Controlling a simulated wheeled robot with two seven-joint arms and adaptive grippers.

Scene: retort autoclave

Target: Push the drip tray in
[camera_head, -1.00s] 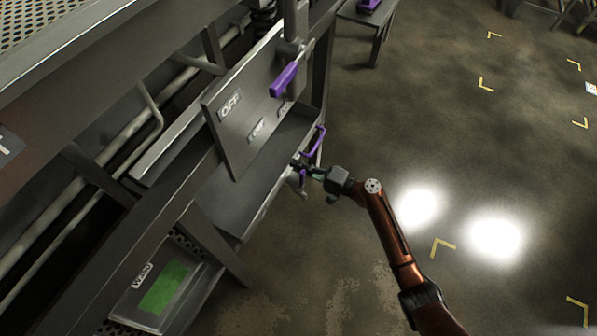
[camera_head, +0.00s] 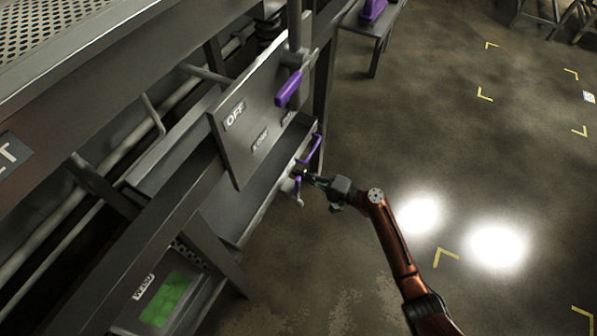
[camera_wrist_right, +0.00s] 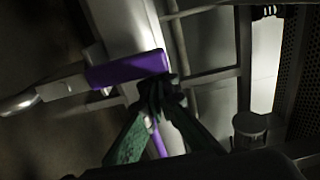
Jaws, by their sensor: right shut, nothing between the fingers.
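The drip tray (camera_head: 262,188) is a long grey metal tray low on the machine frame, under the panel marked OFF. A thin purple handle (camera_head: 312,147) stands off its outer side. My right gripper (camera_head: 307,178) is shut and empty, with its tips at the lower end of this handle by the tray's outer edge. I cannot tell whether they touch it. In the right wrist view the dark fingertips (camera_wrist_right: 160,95) come together, and a thin purple strip (camera_wrist_right: 158,143) shows between the green fingers. The panel hides the tray's inner part. My left gripper is out of view.
A grey panel (camera_head: 250,120) with a purple-gripped lever (camera_head: 289,88) hangs above the tray. A box with a green patch (camera_head: 168,300) sits lower left. A small table (camera_head: 370,28) stands at the back.

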